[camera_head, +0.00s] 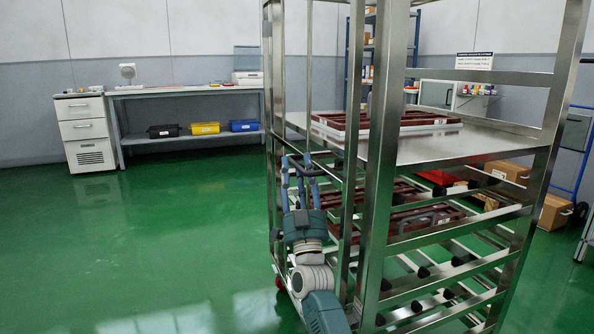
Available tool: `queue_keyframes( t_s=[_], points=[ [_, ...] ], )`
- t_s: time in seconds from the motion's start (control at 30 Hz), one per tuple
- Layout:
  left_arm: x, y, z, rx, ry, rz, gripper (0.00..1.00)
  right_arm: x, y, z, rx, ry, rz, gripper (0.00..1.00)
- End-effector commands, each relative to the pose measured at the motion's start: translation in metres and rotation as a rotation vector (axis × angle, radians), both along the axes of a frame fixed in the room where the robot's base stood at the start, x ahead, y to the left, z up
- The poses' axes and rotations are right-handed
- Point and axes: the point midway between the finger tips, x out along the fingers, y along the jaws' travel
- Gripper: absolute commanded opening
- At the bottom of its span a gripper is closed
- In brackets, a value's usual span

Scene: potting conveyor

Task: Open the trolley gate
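A tall metal trolley (376,190) fills the right half of the view, with upright posts, slanted rails and a flat upper shelf (430,150). Its left side has slim uprights (349,120) and cross rails; I cannot tell which of these belong to the gate or whether it is latched. My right gripper (301,165) points upward at the trolley's left side, at about mid-height. Its blue fingers stand apart beside the uprights, close to a small dark bar. I cannot tell whether they touch it. My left gripper is out of view.
Dark red trays (385,124) lie on the upper shelf and lower inside the trolley. Cardboard boxes (555,211) stand behind it at right. A bench (190,91) with bins and a drawer cabinet (85,132) line the back wall. The green floor at left is clear.

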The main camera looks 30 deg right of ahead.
Motion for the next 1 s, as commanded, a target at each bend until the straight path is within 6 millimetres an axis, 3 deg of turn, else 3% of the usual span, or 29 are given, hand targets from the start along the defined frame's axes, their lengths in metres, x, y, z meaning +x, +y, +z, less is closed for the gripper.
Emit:
queue_keyframes(
  t_s=[0.4,0.43,0.6,1.0],
  points=[
    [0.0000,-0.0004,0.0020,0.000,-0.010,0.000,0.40,0.0079,-0.0031,0.0082,0.000,0.002,0.001,0.37],
    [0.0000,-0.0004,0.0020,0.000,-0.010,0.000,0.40,0.0079,-0.0032,0.0082,0.000,0.002,0.001,0.35],
    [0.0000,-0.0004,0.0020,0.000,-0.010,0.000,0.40,0.0078,-0.0031,0.0080,0.000,0.002,0.001,0.01],
    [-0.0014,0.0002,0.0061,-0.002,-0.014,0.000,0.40,0.0070,-0.0019,0.0088,0.002,0.001,-0.021,0.00]
  ],
)
